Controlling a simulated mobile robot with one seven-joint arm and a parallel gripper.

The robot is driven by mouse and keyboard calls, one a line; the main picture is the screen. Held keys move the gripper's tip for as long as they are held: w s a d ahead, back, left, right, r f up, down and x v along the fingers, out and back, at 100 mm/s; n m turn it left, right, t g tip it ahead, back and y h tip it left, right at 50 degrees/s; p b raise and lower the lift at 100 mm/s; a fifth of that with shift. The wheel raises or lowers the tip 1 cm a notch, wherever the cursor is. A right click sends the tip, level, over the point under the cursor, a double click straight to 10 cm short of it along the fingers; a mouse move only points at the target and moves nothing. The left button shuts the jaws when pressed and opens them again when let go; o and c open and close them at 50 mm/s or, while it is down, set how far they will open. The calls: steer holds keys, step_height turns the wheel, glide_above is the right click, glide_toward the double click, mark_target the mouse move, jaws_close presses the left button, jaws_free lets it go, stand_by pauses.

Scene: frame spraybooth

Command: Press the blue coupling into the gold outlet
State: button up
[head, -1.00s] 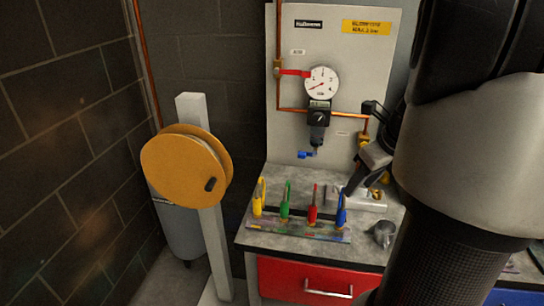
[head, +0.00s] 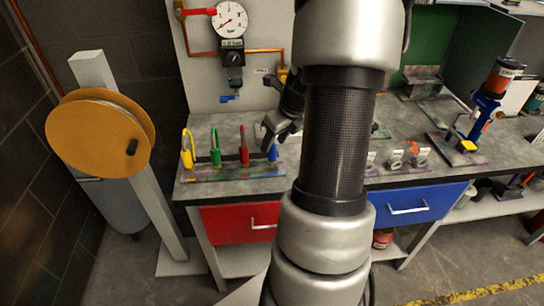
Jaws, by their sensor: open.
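The blue coupling (head: 273,153) stands at the right end of a paint-stained rack (head: 230,173) on the grey bench, partly hidden by my gripper. My gripper (head: 267,140) points down and to the left, open, with its fingers at the top of the blue coupling. I cannot tell whether they touch it or have it between them.
Yellow (head: 187,150), green (head: 215,148) and red (head: 244,147) pieces stand in the same rack. A pressure gauge (head: 229,20) and a regulator (head: 233,60) hang on the panel. An orange reel (head: 95,135) on a post stands left. Bench space behind the rack is clear.

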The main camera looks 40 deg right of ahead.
mark_target(272, 150)
steer(key=x, duration=0.3)
steer(key=shift+w+f, duration=0.1)
steer(key=shift+c, duration=0.3)
jaws_close()
